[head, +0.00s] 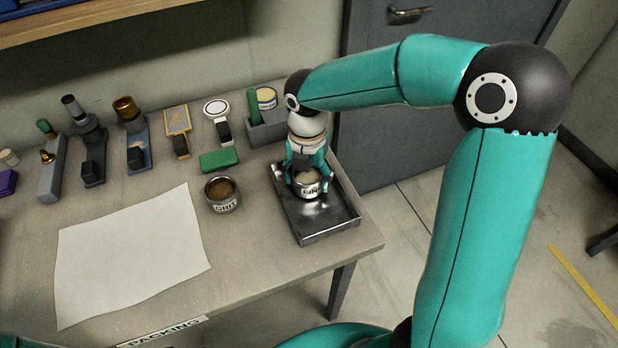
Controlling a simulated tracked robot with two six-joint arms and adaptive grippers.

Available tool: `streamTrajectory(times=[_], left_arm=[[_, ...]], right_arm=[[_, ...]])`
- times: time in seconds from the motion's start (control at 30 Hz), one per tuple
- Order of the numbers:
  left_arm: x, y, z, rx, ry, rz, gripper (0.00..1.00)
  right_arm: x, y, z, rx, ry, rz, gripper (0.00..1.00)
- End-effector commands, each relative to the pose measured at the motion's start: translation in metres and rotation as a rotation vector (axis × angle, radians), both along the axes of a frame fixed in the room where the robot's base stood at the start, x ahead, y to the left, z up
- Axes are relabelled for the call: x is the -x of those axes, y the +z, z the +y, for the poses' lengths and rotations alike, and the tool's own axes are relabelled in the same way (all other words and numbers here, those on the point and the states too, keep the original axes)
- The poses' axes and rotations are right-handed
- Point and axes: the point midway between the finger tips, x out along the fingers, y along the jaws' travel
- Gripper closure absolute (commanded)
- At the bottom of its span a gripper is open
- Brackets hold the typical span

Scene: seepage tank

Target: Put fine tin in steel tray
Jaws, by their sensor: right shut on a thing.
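The fine tin (309,190), a small metal tin with a white label reading "FIN" and brown contents, is in my right gripper (307,178). The gripper is shut on it, with its fingers at the tin's sides. The tin is upright over the steel tray (326,229), a shallow shiny rectangular tray at the table's right end. I cannot tell whether the tin's base touches the tray floor. The gripper hides part of the tin and the back of the tray. My left gripper is not in view.
A second tin labelled "GRIT" (222,195) stands left of the tray. A green block (219,160) lies behind it. Several tools in holders line the back of the table. A white sheet (130,255) covers the left front. A grey cabinet (400,130) stands behind at the right.

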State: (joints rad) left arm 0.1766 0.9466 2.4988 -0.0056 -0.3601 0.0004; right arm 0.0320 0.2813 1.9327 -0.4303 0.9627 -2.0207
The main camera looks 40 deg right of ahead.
Motion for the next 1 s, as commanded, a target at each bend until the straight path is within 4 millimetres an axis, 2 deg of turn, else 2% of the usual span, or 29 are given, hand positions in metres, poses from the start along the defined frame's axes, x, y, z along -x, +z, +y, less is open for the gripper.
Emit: streamTrajectory(times=[0.07, 0.4, 0.43, 0.57, 1.0], left_arm=[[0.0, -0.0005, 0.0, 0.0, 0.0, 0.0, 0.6], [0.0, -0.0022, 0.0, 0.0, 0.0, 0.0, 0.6], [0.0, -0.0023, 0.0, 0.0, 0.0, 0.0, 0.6], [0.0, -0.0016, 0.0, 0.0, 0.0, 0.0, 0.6], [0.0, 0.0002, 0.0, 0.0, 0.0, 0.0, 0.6]], right_arm=[[0.0004, -0.0062, -0.0002, 0.001, 0.0, 0.001, 0.71], [-0.0002, -0.0092, 0.0003, 0.0, 0.001, -0.001, 0.71], [-0.0002, -0.0095, 0.0003, 0.001, 0.001, -0.001, 0.29], [-0.0002, -0.0086, 0.0005, 0.001, 0.001, -0.001, 0.07], [-0.0006, -0.0036, 0.0006, 0.0, 0.001, -0.001, 0.05]])
